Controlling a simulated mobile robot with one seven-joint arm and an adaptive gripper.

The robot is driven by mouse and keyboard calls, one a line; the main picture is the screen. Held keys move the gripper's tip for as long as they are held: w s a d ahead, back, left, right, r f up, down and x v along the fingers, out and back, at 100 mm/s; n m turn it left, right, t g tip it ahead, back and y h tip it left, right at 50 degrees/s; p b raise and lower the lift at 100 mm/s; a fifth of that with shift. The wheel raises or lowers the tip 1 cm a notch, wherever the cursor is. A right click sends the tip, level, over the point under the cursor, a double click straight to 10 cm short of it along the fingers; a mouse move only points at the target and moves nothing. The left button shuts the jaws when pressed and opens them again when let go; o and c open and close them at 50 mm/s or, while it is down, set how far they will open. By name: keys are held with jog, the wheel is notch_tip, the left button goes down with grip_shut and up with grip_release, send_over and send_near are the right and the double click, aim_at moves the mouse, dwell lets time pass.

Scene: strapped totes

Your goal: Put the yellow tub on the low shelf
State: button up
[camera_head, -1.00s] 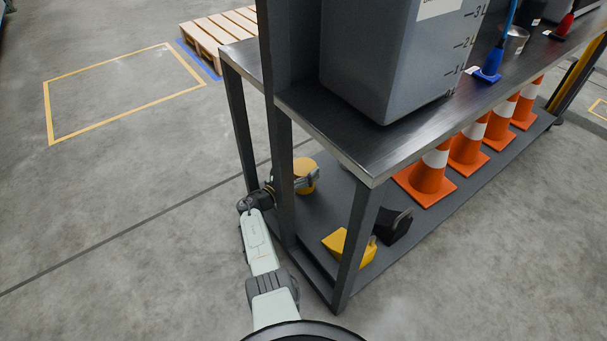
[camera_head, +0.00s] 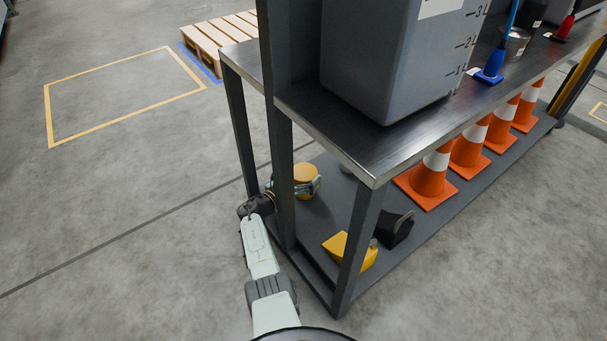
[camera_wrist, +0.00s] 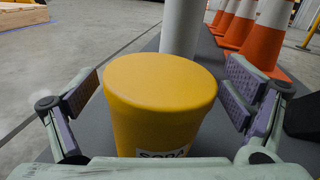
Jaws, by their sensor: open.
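The yellow tub (camera_head: 305,174) stands upright on the low shelf (camera_head: 322,219), near its left end behind the table leg. In the wrist view the yellow tub (camera_wrist: 160,90) fills the middle, with its round lid up and part of a label reading "SODA" at the lower front. My gripper (camera_head: 306,187) is at the tub. In the wrist view my gripper (camera_wrist: 160,95) is open, one finger pad on each side of the tub, with a visible gap on both sides. The tub's base is hidden by my gripper's body.
Behind the tub is a pale cylinder (camera_wrist: 180,28). Orange-white cones (camera_head: 428,182) stand further along the shelf. A yellow scoop-like item (camera_head: 345,250) and a black one (camera_head: 397,228) lie near the front. Table legs and the tabletop (camera_head: 340,150) enclose the space.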

jog(key=shift+r, duration=0.25)
jog(key=shift+p+v, duration=1.9)
jog(key=shift+v, duration=1.85)
